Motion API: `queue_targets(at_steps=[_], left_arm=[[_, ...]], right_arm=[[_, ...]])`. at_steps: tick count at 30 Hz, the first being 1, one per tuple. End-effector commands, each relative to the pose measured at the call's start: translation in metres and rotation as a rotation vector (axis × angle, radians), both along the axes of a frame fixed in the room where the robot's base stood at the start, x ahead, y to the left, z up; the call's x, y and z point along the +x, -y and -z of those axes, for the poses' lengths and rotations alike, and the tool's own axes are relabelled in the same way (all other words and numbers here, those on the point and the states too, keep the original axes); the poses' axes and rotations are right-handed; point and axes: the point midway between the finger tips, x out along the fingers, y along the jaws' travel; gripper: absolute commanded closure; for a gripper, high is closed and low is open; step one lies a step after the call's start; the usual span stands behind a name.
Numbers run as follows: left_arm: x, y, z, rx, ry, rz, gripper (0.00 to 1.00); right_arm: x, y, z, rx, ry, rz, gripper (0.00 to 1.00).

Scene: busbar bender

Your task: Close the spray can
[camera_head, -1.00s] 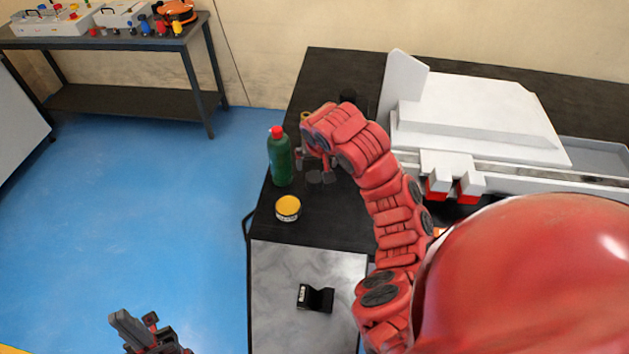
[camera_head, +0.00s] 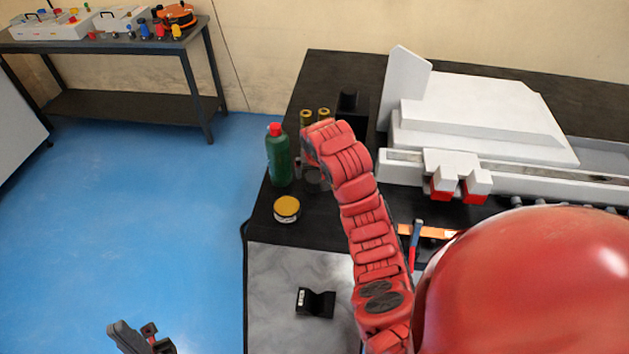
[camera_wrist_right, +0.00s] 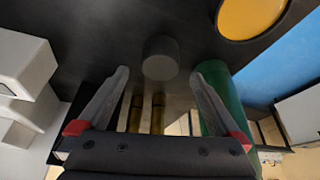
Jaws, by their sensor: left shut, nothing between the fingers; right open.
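A green bottle with a red cap (camera_head: 278,155) stands upright near the table's left edge. Part of it shows in the right wrist view (camera_wrist_right: 219,88). I cannot tell which item is the spray can. A dark grey round piece (camera_wrist_right: 160,58) lies ahead of my right gripper (camera_wrist_right: 160,76), centred between its open fingers; whether they are level with it is unclear. Two brass-coloured cylinders (camera_head: 315,114) stand behind the right gripper, which is mostly hidden by my arm in the head view. My left gripper (camera_head: 135,332) is shut and empty over the floor, at lower left.
A yellow-lidded tin (camera_head: 287,207) stands in front of the bottle. A black holder (camera_head: 316,301) sits on the grey marbled surface. The white machine (camera_head: 480,115) fills the table's right side. A hammer-like tool (camera_head: 414,247) lies near an orange strip. Open blue floor lies left.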

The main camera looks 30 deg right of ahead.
Motion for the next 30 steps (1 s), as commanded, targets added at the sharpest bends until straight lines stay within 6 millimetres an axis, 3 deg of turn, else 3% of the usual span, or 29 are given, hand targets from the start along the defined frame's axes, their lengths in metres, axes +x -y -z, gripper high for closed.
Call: queue_targets(at_steps=[2, 6, 12, 23, 30], left_arm=[[0.000, 0.000, 0.007, 0.000, 0.000, 0.000, 1.00], [0.000, 0.000, -0.014, 0.000, 0.001, 0.000, 1.00], [0.000, 0.000, -0.023, 0.000, 0.000, 0.000, 1.00], [0.000, 0.000, -0.021, 0.000, 0.000, 0.000, 1.00], [0.000, 0.000, -0.021, 0.000, 0.000, 0.000, 1.00]], right_arm=[[0.003, 0.001, 0.011, 0.002, -0.002, 0.001, 0.00], [0.008, 0.002, 0.018, 0.000, -0.007, -0.001, 0.00], [0.016, 0.006, 0.041, 0.001, -0.007, 0.001, 0.00], [0.018, 0.007, 0.044, 0.000, -0.001, 0.000, 0.00], [0.018, 0.007, 0.044, 0.000, -0.001, 0.000, 0.43]])
